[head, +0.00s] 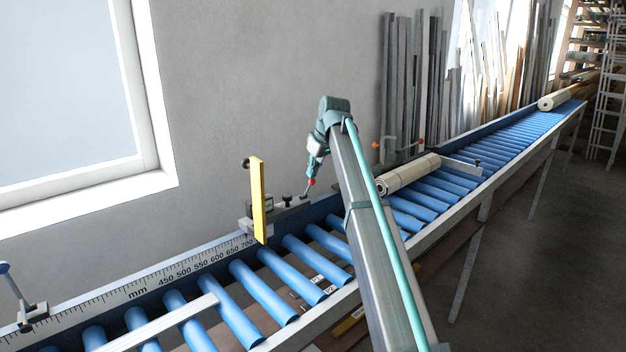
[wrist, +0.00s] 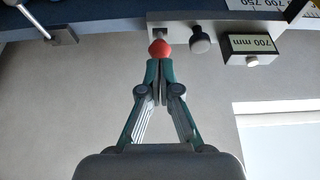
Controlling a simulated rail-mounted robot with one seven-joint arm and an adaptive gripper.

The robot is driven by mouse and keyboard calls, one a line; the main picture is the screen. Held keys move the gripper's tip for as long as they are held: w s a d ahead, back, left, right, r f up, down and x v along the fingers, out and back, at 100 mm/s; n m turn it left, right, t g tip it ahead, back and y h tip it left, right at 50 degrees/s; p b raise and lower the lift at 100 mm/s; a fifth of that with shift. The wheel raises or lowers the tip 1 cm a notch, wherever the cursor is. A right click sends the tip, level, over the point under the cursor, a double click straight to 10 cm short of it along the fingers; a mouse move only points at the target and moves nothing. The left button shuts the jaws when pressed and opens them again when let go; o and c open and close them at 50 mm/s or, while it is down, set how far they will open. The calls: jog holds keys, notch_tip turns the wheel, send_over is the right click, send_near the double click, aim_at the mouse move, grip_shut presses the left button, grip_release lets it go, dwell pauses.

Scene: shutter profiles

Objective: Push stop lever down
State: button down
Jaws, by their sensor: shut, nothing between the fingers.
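A lever with a red knob (head: 310,182) stands on the stop unit at the back rail of the roller conveyor. The red knob also shows in the wrist view (wrist: 160,48), right at the tips of my gripper (wrist: 160,66). My gripper is shut with nothing held between its fingers. The fingertips look touching or almost touching the knob; I cannot tell which. In the head view my gripper (head: 312,172) comes down from above onto the knob. A yellow upright plate (head: 258,200) stands to the left of the lever on the same unit.
Blue rollers (head: 262,292) run below, with a measuring scale (head: 150,285) along the back rail. A cream roll (head: 410,174) lies on the rollers to the right.

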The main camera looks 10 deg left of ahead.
jog(key=shift+r, duration=0.4)
jog(key=shift+w+a, duration=0.1)
jog(key=shift+w, duration=0.05)
jog(key=shift+w+a, duration=0.8)
jog(key=shift+a, duration=0.15)
jog(key=shift+f, duration=0.2)
dwell(0.3)
jog(key=shift+f, duration=0.9)
jog(key=shift+s+d, duration=0.1)
